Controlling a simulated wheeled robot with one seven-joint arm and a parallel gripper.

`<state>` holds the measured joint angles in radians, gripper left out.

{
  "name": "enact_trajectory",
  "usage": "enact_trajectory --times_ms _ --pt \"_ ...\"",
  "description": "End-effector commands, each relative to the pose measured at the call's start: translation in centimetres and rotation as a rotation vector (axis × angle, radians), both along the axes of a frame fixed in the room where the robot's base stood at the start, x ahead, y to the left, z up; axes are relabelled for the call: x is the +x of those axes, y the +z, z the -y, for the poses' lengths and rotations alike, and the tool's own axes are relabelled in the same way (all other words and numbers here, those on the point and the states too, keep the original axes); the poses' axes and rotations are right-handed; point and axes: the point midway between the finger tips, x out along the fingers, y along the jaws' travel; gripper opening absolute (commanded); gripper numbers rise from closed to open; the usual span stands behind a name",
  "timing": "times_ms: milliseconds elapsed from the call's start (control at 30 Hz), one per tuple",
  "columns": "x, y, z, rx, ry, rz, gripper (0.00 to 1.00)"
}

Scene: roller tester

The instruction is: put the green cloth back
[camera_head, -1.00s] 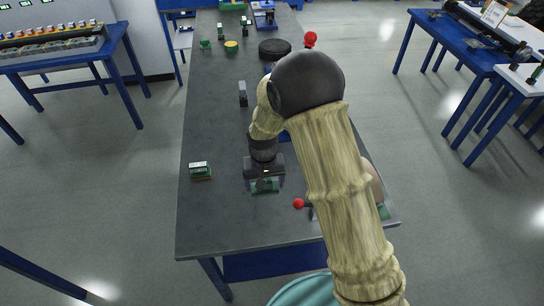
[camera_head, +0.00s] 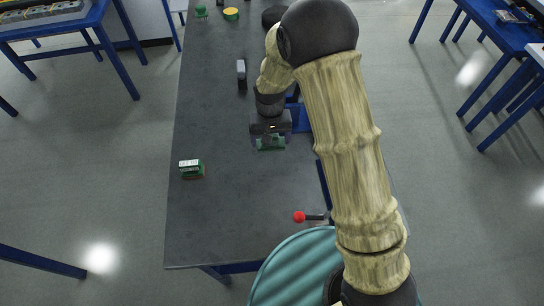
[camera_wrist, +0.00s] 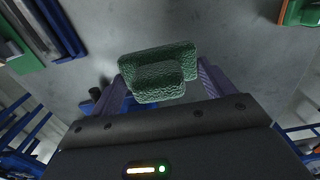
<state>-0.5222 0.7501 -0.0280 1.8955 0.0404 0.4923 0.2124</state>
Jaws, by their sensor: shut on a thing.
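The green cloth (camera_wrist: 158,72) is a folded, textured pad in the wrist view, held between the two fingers of my gripper (camera_wrist: 165,90). In the head view my gripper (camera_head: 270,136) points down over the grey bench (camera_head: 222,215), with the green cloth (camera_head: 270,143) at its tips. The cloth appears to be off the bench top, but its exact height is hard to tell. The place where the cloth belongs cannot be told from these frames.
A small green and white box (camera_head: 191,168) stands left of my gripper; a dark upright block (camera_head: 241,73) is farther back. A red-knobbed lever (camera_head: 300,216) is at front right. Blue equipment (camera_head: 302,118) is partly hidden by my arm. The bench's front left is clear.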

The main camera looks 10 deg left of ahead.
Motion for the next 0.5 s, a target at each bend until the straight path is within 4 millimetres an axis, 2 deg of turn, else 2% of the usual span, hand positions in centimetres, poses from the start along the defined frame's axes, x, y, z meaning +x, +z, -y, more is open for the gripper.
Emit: enact_trajectory --times_ms 333,500 --pt "-0.1 -0.3 -0.2 -0.001 0.004 -0.002 0.63" --pt "-0.2 -2.4 -0.1 -0.002 0.003 -0.004 0.63"
